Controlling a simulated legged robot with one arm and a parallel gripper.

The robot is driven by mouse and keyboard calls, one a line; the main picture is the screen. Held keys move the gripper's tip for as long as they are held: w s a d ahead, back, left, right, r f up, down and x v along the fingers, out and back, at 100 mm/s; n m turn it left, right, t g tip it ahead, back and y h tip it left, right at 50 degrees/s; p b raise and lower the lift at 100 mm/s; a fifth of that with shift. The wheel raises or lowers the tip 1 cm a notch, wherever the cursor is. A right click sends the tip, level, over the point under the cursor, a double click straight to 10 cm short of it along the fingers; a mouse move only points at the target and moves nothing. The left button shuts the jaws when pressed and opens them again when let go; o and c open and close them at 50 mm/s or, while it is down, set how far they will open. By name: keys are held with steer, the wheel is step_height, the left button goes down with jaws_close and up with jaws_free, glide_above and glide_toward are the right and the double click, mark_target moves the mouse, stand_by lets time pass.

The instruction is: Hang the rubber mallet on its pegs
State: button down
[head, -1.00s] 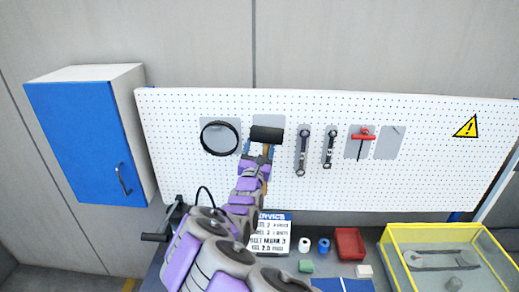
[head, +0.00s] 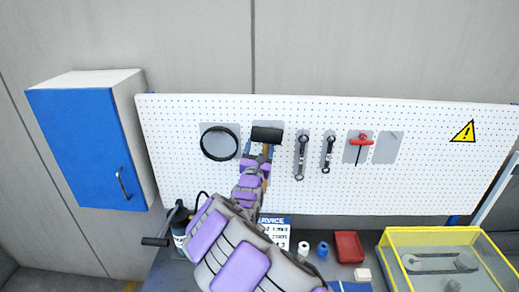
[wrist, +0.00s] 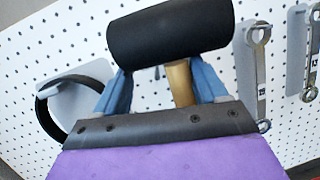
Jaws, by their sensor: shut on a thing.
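The rubber mallet has a black head (head: 267,134) and a wooden handle (wrist: 180,82). It is upright with the head on top, in front of a grey patch (head: 270,126) on the pegboard. My gripper (wrist: 160,88) is shut on the mallet's handle just below the head, with blue fingers on both sides; in the head view my gripper (head: 258,150) is at the board. A dark peg tip shows between the fingers under the head in the wrist view. I cannot tell whether the head rests on the pegs.
A black ring (head: 219,143) hangs left of the mallet. Wrenches (head: 302,157) and a red T-handle tool (head: 361,141) hang to the right. A blue cabinet (head: 80,145) is at left. The bench below holds a yellow-framed box (head: 440,235) and a red tray (head: 349,247).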

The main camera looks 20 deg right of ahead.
steer(key=w, duration=0.1)
steer(key=w+d, duration=0.1)
steer(key=w, duration=0.1)
steer(key=w+d+f+p, duration=0.1)
steer(key=shift+w, duration=0.4)
stand_by(0.7)
steer(key=shift+d, duration=0.1)
stand_by(0.6)
steer(key=shift+c, duration=2.1)
jaws_free()
steer(key=o, duration=0.4)
steer(key=shift+w+f, duration=0.1)
